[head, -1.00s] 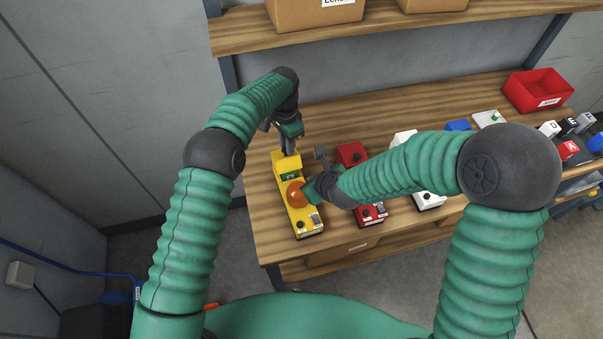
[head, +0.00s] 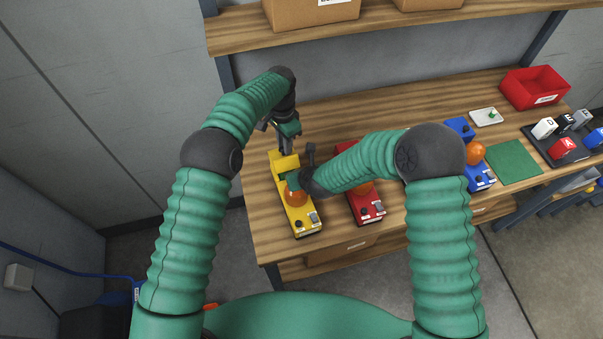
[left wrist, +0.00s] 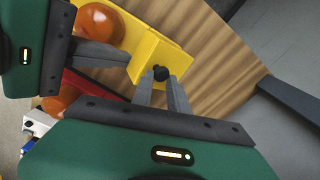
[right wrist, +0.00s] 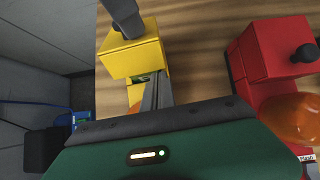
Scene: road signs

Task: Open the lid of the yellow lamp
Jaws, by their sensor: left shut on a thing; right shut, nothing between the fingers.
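The yellow lamp (head: 303,220) stands on the bench with an orange dome (head: 296,197). Its yellow lid (head: 284,163) is at the far end and has a black knob (left wrist: 161,73). My left gripper (head: 284,148) is shut on that knob; in the left wrist view its fingers lie on both sides of it. The lid appears raised: the right wrist view shows a green part (right wrist: 143,78) in a gap below it. My right gripper (right wrist: 156,90) is shut and empty, its fingertips close to the lid's edge at this gap. Whether they touch is unclear.
A red lamp (head: 367,208) stands just right of the yellow one, and a blue lamp (head: 483,180) farther right. A red bin (head: 534,88) and a green mat (head: 515,163) lie on the right. A shelf (head: 240,34) is above the back. Bare wood lies behind the lamps.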

